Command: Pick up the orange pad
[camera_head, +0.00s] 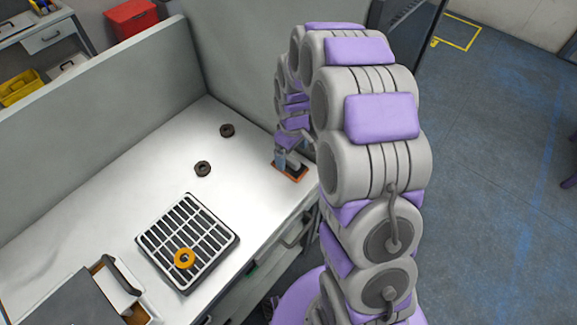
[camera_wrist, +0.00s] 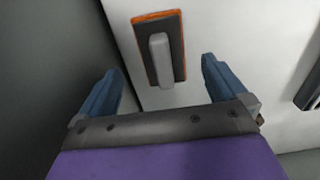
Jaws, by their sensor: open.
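The orange pad (camera_wrist: 173,17) lies on the white table; in the wrist view it is a dark plate with an orange rim and a grey raised handle (camera_wrist: 160,60). In the head view the pad (camera_head: 292,176) is near the table's right edge, partly covered by my arm. My gripper (camera_wrist: 160,82) is open, with one blue finger on each side of the handle and slightly short of it in the picture. In the head view my gripper (camera_head: 285,160) is above the pad. I cannot tell the exact height gap. Nothing is between the fingers' grip.
A black-and-white grid tray (camera_head: 150,242) with an orange ring (camera_head: 184,258) sits left of the pad. Two dark rings (camera_head: 203,169) (camera_head: 227,130) lie on the table (camera_head: 120,190). Grey partition walls (camera_head: 100,120) stand behind. An open box (camera_head: 118,285) is at front left.

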